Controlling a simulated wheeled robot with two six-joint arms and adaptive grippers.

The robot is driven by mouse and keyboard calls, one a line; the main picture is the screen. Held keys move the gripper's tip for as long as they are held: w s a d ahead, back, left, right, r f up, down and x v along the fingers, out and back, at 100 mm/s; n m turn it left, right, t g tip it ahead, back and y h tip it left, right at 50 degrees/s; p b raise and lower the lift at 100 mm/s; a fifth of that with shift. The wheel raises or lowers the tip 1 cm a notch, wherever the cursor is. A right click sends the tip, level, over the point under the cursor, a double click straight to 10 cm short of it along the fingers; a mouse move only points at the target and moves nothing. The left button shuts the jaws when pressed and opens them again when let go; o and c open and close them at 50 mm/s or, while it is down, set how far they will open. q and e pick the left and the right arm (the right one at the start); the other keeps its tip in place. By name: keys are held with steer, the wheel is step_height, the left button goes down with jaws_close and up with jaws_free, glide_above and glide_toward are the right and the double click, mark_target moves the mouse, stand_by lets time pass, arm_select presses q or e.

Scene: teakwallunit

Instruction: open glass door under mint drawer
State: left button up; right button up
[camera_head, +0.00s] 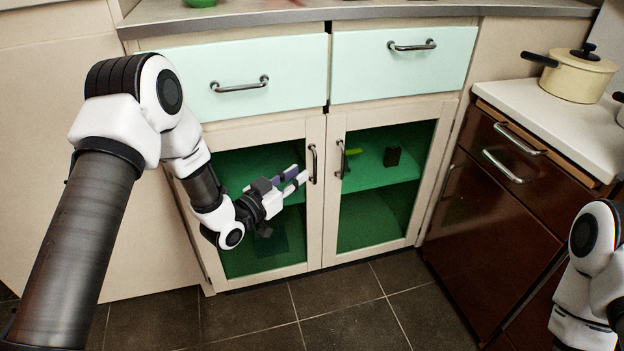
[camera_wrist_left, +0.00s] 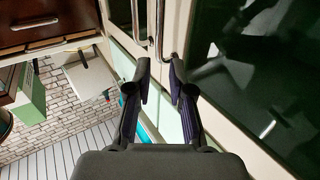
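Two cream-framed glass doors, the left door (camera_head: 316,220) and the right door (camera_head: 331,215), stand shut side by side under two mint drawers, the left drawer (camera_head: 285,65) and the right drawer (camera_head: 445,62). Each door has an upright metal handle near the middle seam: the left door's handle (camera_head: 313,163) and the right door's handle (camera_head: 341,160). My left gripper (camera_head: 298,178) is in front of the left door, close to its handle. In the left wrist view its fingers (camera_wrist_left: 160,75) are apart and empty, with the left handle (camera_wrist_left: 161,35) just beyond the tips. My right gripper is out of view.
A brown cabinet (camera_head: 490,210) with metal handles stands at the right, with a cream pot (camera_head: 575,78) on its white top. My right arm is at the lower right. Dark floor tiles (camera_head: 340,290) before the doors are clear.

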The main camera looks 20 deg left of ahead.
mark_target(314, 163)
arm_select(q)
steer(key=b+x, duration=0.1)
steer(key=x, duration=0.5)
steer(key=shift+f, duration=0.1)
jaws_close()
steer(key=shift+d, duration=0.1)
